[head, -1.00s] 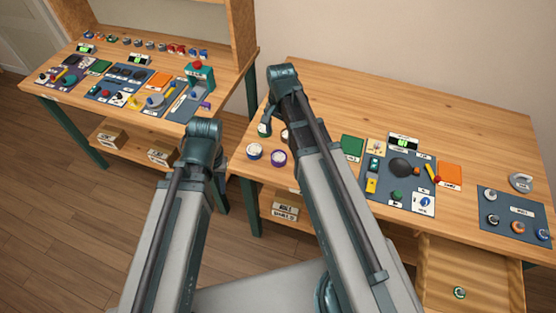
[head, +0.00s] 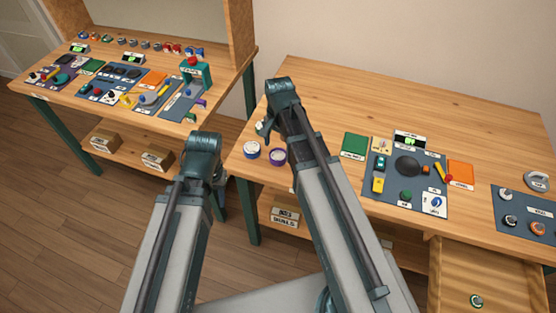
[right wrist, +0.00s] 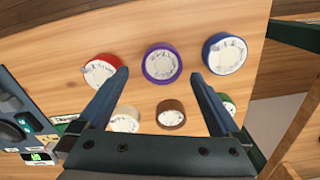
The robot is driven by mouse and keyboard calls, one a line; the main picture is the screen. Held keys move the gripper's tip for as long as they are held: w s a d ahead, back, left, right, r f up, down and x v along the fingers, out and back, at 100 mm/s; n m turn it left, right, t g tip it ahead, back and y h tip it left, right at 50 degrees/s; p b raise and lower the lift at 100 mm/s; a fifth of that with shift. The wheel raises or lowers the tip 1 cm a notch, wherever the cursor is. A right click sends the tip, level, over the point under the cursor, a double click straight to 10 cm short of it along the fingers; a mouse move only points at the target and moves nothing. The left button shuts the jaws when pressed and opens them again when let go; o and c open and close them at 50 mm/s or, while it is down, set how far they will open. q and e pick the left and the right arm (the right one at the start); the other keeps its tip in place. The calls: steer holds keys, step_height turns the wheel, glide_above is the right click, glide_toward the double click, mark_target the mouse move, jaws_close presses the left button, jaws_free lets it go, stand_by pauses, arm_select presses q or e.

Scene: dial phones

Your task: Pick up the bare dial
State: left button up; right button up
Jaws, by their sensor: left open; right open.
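Several round dials with white faces lie on the right table under my right gripper (right wrist: 160,76). The right wrist view shows red-rimmed (right wrist: 99,70), purple-rimmed (right wrist: 162,63), blue-rimmed (right wrist: 224,54), pale-edged (right wrist: 125,120) and brown-rimmed (right wrist: 171,113) ones, plus a partly hidden green-rimmed one (right wrist: 229,103). I cannot tell which is the bare dial. The right gripper is open and empty, its fingers spread either side of the purple-rimmed dial, apparently above it. In the head view the blue-rimmed (head: 252,150) and purple-rimmed (head: 278,156) dials show beside it. My left gripper (head: 218,203) is open, low beside the table, mostly hidden.
A dark mat (head: 425,171) with phone parts lies right of the dials, near a green square (head: 355,144) and an orange square (head: 460,174). A cluttered table (head: 150,112) stands left.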

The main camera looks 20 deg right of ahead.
mark_target(278, 156)
step_height(278, 156, down, 4)
steer(key=b, duration=0.3)
steer(key=shift+w+a, duration=0.1)
steer(key=shift+r, duration=0.15)
steer(key=shift+c, duration=0.3)
steer(key=c, duration=1.4)
steer(key=shift+o, duration=0.2)
steer(key=shift+r, duration=0.1)
